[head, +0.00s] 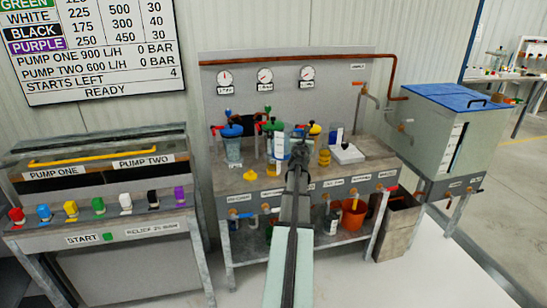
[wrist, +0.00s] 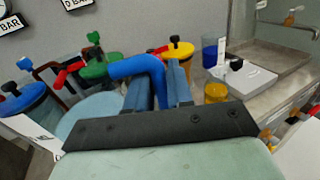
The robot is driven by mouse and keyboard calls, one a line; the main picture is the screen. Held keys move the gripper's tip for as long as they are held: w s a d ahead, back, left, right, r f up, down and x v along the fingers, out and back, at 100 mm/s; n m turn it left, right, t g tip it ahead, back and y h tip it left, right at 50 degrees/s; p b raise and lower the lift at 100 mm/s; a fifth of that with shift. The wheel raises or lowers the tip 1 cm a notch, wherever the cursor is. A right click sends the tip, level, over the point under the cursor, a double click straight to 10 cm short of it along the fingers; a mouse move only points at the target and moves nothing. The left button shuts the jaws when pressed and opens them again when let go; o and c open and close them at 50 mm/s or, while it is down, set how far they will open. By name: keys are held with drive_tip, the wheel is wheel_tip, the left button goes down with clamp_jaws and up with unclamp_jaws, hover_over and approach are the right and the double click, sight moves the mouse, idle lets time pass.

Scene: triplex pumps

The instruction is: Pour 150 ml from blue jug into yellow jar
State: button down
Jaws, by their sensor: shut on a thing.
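My gripper (head: 298,150) is over the pump bench. In the wrist view its fingers (wrist: 158,85) are shut on the bent blue handle of the blue jug (wrist: 135,67). The jug's pale blue round body (wrist: 90,108) shows left of the fingers, partly hidden by the gripper. I cannot tell how full it is. In the head view the clear jug (head: 277,147) is left of the gripper. The yellow jar (wrist: 215,92) stands on the bench right of the fingers, apart from them. It also shows in the head view (head: 324,158).
Lidded vessels, blue (head: 232,131), green (wrist: 100,68) and yellow (wrist: 177,50), stand behind the jug. A clear beaker with blue liquid (wrist: 210,53) stands behind the yellow jar. A white scale (head: 347,154) is to the right. A sink (wrist: 268,58) lies beyond it.

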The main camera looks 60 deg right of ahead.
drive_tip(key=s+d+r+m+g+h, duration=0.1)
drive_tip(key=s+d+g, duration=0.3)
drive_tip(key=s, duration=0.5)
drive_tip(key=shift+s+d+r+m, duration=0.3)
drive_tip(key=shift+d+r+m, duration=0.2)
drive_tip(key=shift+m, duration=0.2)
drive_tip(key=w+a+r+n+t+h, duration=0.1)
drive_tip(key=w+a+r+n, duration=0.1)
drive_tip(key=w+r+n, duration=0.3)
drive_tip(key=w+n, duration=0.1)
drive_tip(key=n, duration=0.2)
drive_tip(key=shift+w+a+r, duration=0.3)
drive_tip(key=shift+a+r, duration=0.05)
drive_tip(key=shift+r, duration=0.05)
drive_tip(key=shift+w+a+r+n+t, duration=0.2)
drive_tip(key=shift+w+n+t, duration=0.1)
drive_tip(key=shift+w+n, duration=0.4)
idle(0.4)
drive_tip(key=shift+w+a+f+n+t+h+p, duration=0.25)
drive_tip(key=shift+w+f+n+p, duration=0.35)
drive_tip(key=shift+n, duration=0.4)
drive_tip(key=shift+w+a+f+n+t+h+p, duration=0.2)
drive_tip(key=shift+w+f+n+p, duration=0.3)
drive_tip(key=shift+n, duration=0.5)
idle(2.1)
